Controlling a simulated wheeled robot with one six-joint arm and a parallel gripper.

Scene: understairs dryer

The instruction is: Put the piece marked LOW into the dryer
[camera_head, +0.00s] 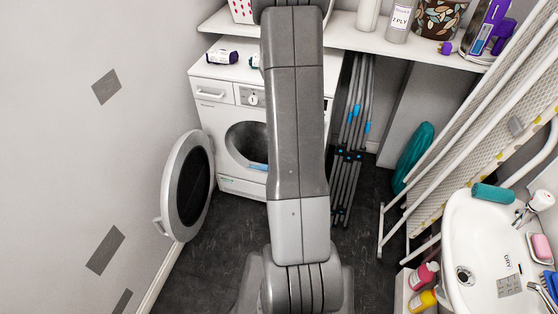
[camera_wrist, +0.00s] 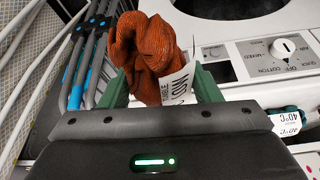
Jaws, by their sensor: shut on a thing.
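In the wrist view my gripper (camera_wrist: 163,82) is shut on a rust-orange knitted piece (camera_wrist: 143,42). The piece is bunched up between the green fingers. A white tag (camera_wrist: 178,86) hangs from it, its lettering upside down and seeming to read LOW. The dryer (camera_head: 228,130) is white, with its round door (camera_head: 187,187) swung wide open to the left. Its drum opening is partly hidden behind my arm, and something blue shows at its lower rim. In the wrist view the gripper is over the dryer's front panel (camera_wrist: 245,55), near the dial. The head view hides the gripper.
Dark rolled pieces (camera_head: 221,57) lie on the dryer top; one tag (camera_wrist: 289,122) reads 40°C. A folded drying rack (camera_head: 349,150) stands right of the dryer. An ironing board (camera_head: 480,120) and a sink (camera_head: 470,225) are at the right. Dark floor (camera_head: 215,265) is clear before the dryer.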

